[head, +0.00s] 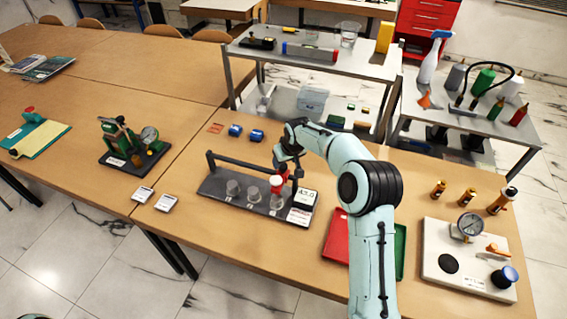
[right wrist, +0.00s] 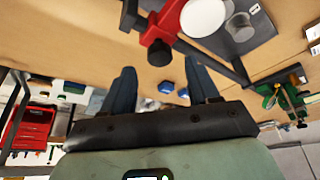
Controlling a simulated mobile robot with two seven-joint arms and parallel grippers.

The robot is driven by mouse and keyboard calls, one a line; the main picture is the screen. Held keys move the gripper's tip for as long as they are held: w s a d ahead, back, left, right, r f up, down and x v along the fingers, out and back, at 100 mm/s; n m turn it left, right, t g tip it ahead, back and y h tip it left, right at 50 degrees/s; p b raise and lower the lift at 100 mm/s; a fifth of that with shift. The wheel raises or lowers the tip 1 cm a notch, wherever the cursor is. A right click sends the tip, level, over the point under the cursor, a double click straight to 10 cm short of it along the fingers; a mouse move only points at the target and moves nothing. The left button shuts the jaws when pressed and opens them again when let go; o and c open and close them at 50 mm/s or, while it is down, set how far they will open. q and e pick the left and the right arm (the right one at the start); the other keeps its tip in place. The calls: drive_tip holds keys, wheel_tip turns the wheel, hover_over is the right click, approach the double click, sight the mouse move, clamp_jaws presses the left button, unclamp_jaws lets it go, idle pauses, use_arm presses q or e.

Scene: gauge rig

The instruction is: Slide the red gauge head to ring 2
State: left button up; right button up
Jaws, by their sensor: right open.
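The red gauge head (head: 277,181) sits on the dark rail (head: 235,163) of the gauge rig, at the rail's right part, over or beside the rightmost of the pale rings on the dark base (head: 212,189). Two more rings, the left one (head: 232,187) and the middle one (head: 253,193), stand clear of it. My right gripper (head: 287,163) is just behind the head. In the right wrist view the gripper (right wrist: 163,78) is open and empty, with the red head (right wrist: 157,28) and its black knob (right wrist: 160,54) beyond the fingertips, apart from them. My left gripper is out of view.
Red (head: 336,238) and green (head: 401,250) trays lie to the right, partly behind my arm. Blue cylinders (head: 256,135) lie behind the rig. A green device (head: 119,138) stands left.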

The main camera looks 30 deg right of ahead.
sight(283, 165)
drive_tip(key=shift+x, duration=1.8)
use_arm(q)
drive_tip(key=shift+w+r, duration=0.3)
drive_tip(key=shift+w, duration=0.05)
use_arm(e)
drive_tip(key=shift+w, duration=0.1)
